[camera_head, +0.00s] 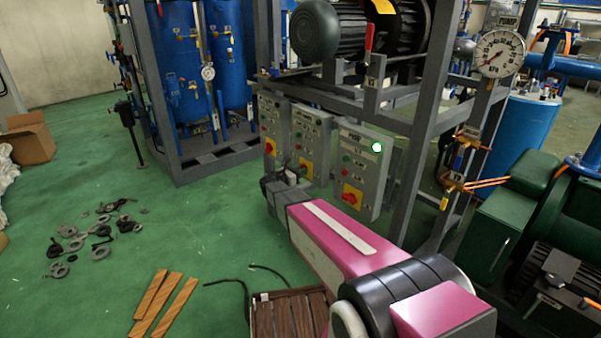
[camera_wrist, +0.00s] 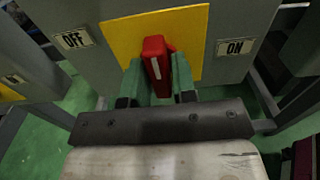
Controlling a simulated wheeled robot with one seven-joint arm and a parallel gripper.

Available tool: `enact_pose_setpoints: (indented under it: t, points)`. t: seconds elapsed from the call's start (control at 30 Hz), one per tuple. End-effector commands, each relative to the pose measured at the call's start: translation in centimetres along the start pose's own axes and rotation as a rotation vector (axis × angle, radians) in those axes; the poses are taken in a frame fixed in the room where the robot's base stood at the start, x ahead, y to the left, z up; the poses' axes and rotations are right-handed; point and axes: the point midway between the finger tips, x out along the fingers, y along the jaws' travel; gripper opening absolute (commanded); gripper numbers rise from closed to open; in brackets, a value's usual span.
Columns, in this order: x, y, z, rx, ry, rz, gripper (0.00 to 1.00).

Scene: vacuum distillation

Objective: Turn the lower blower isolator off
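In the wrist view, a red switch handle (camera_wrist: 157,66) stands on a yellow plate (camera_wrist: 192,38) on a grey box. An OFF label (camera_wrist: 73,40) is to its left and an ON label (camera_wrist: 235,47) to its right. The handle is nearly upright, leaning slightly left. The green fingers of my gripper (camera_wrist: 160,82) lie close on both sides of it and appear shut on it. The box's name is not readable.
A left box (camera_head: 271,118) and a right box (camera_head: 362,160) with a red-and-yellow switch flank the middle one on a grey frame (camera_head: 414,168). Loose rings (camera_head: 100,253), wooden strips (camera_head: 178,298) and a wooden crate (camera_head: 285,315) lie on the green floor.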

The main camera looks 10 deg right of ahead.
Motion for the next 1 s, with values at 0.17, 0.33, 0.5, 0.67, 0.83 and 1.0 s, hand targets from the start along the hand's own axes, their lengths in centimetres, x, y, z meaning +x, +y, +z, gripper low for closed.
enact_pose_setpoints:
  t: [0.17, 0.33, 0.5, 0.67, 0.83, 1.0]
  points:
    - [0.0, 0.0, 0.0, 0.001, -0.001, 0.0, 0.45]
    - [-0.1, 0.0, 0.1, 0.002, -0.001, 0.0, 0.45]
    - [-1.4, 0.0, 0.1, 0.003, -0.001, 0.002, 0.45]
    - [-4.3, 0.0, 0.1, 0.003, -0.001, 0.003, 0.45]
    - [-7.5, 0.0, 0.1, 0.002, -0.001, 0.003, 0.45]
    - [-9.7, 0.0, 0.0, 0.002, -0.001, 0.002, 0.45]
